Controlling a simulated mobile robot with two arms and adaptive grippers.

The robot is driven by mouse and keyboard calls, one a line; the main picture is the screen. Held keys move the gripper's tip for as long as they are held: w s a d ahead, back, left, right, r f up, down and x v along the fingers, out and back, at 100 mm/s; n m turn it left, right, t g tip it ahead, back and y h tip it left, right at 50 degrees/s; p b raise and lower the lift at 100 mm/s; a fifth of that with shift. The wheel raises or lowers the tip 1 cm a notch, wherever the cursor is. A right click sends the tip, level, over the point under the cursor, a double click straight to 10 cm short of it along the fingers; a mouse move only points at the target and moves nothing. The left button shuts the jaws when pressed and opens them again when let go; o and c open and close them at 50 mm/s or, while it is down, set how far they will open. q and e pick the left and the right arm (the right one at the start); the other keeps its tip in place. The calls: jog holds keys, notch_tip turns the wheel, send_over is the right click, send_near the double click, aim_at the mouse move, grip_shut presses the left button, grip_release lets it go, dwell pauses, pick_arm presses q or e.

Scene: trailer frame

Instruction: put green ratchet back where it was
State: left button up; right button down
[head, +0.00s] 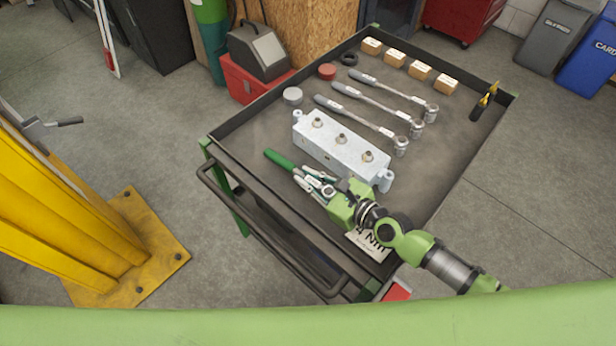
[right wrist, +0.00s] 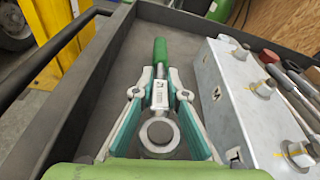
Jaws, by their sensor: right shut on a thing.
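The green-handled ratchet (head: 280,160) is at the near left part of the cart's top tray (head: 262,122), to the left of the metal block. My right gripper (head: 314,181) is shut on the ratchet near its head. In the right wrist view the ratchet (right wrist: 160,52) points away from me between the fingers (right wrist: 161,94), with its round head (right wrist: 160,134) close to the palm. I cannot tell whether the ratchet touches the tray. My left gripper is not in view.
The metal block (head: 335,150) with several studs stands right beside my gripper. Behind it lie three torque wrenches (head: 365,123), small boxes (head: 420,70) and round pieces (head: 327,71). A label marked Nm (head: 365,245) lies under my arm. A yellow post (head: 60,220) stands left.

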aim_at(308, 178)
jog(key=shift+f+b, duration=0.4)
jog(key=shift+b, duration=0.05)
jog(key=c, duration=1.9)
grip_release()
jog(key=shift+f, duration=0.1)
jog(key=shift+a+r, duration=0.15)
jog(key=shift+r, duration=1.3)
jog(key=r, duration=0.7)
jog(key=shift+d+r, duration=0.15)
jog(key=shift+d, duration=0.05)
